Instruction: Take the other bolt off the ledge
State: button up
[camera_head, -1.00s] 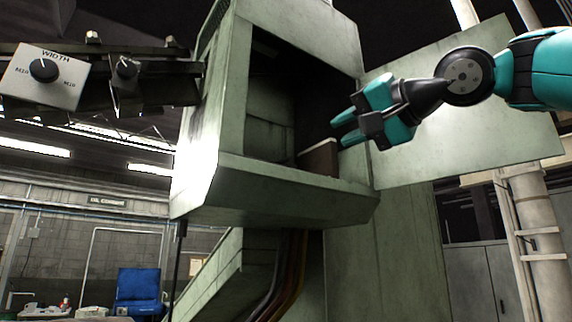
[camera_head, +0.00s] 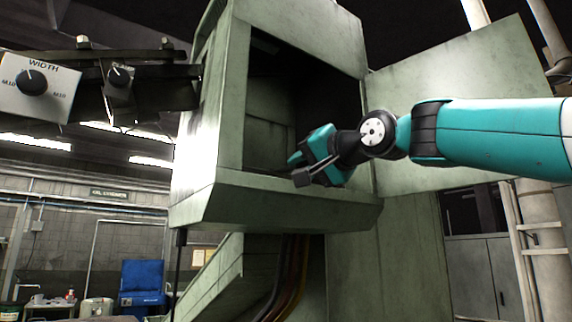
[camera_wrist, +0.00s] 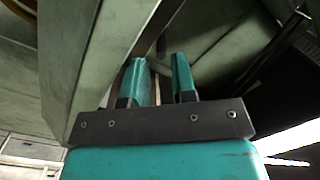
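The ledge (camera_head: 285,207) is the sloped green lip below the opening of the machine housing. My gripper (camera_head: 296,160) is at the right part of this opening, just above the ledge in the head view. In the wrist view its two teal fingers (camera_wrist: 160,62) stand apart, with a narrow gap between them. No bolt can be made out clearly in either view. A small dark shape (camera_wrist: 161,45) shows beyond the fingertips, but I cannot tell what it is. My gripper and wrist hide the right end of the ledge's top.
The housing's left wall (camera_head: 232,100) bounds the opening. An open green door panel (camera_head: 460,90) stands to the right, behind my arm. A knob box marked WIDTH (camera_head: 33,88) is at the upper left.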

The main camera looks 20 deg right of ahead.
aim_at(281, 170)
jog(key=shift+p+x, duration=0.5)
jog(key=shift+x, duration=0.65)
jog(key=shift+w, duration=0.25)
grip_shut()
